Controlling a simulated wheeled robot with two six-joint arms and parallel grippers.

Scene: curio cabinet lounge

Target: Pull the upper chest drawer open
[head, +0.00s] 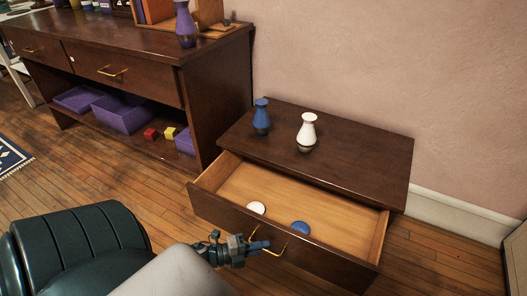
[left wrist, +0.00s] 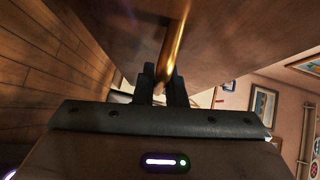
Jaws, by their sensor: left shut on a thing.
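The upper chest drawer (head: 292,189) stands well open in the head view, its pale wooden inside showing. A white round item (head: 256,208) and a blue round item (head: 300,227) lie in it near the front. My left gripper (head: 262,246) is at the drawer front, shut on the brass drawer handle (head: 279,251), partly covering it. In the left wrist view the handle (left wrist: 177,42) runs down between the dark fingers (left wrist: 165,84). The dark brown chest (head: 365,152) carries the drawer. My right gripper is in neither view.
A blue vase (head: 261,117) and a white vase (head: 307,132) stand upright on the chest top. A larger dark cabinet (head: 215,100) with purple bins (head: 122,114) is at left. Wooden floor (head: 440,262) lies open at right.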

